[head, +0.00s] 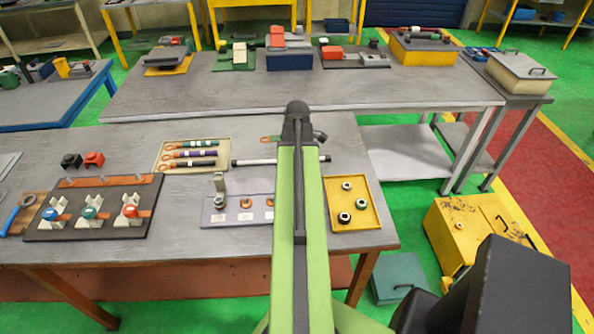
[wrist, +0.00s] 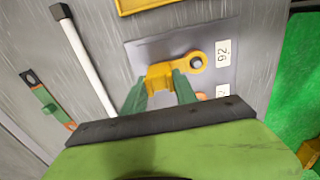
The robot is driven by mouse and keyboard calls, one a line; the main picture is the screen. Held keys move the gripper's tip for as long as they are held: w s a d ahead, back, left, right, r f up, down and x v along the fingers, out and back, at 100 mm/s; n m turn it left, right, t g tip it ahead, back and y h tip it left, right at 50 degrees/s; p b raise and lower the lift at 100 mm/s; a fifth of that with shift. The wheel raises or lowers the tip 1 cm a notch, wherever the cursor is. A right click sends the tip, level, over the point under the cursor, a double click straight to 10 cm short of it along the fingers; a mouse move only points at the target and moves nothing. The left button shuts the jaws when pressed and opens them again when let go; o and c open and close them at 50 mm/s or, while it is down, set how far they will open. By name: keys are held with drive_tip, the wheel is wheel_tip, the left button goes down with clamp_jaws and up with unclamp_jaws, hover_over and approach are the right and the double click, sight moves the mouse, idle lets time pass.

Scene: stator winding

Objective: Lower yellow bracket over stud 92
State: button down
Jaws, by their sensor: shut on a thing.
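In the wrist view my gripper (wrist: 160,87) has its green fingers shut on the yellow bracket (wrist: 160,74). The bracket's ring end (wrist: 194,62) points to the right of the fingers. The grey top of stud 92 (wrist: 196,62) shows inside the ring, next to a white label reading 92 (wrist: 222,52). I cannot tell how far down the stud the ring sits. The stud stands on a grey plate (wrist: 140,50), which also shows in the head view (head: 262,186). My own arm hides the gripper and bracket in the head view.
A yellow tray (head: 373,219) with several dark rings lies right of the plate. A white rod (head: 255,162) lies behind it. A cream tray (head: 225,160) holds several wrapped tools. A dark fixture board (head: 95,224) is at left. An orange part (wrist: 202,96) lies near the gripper.

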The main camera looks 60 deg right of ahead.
drive_tip(key=shift+f, duration=0.3)
drive_tip(key=c, duration=0.9)
unclamp_jaws()
drive_tip(key=shift+r, duration=0.1)
wheel_tip(320, 180, up, 7)
drive_tip(key=p, duration=0.6)
drive_tip(key=shift+r+p, duration=0.1)
drive_tip(key=shift+p, duration=0.3)
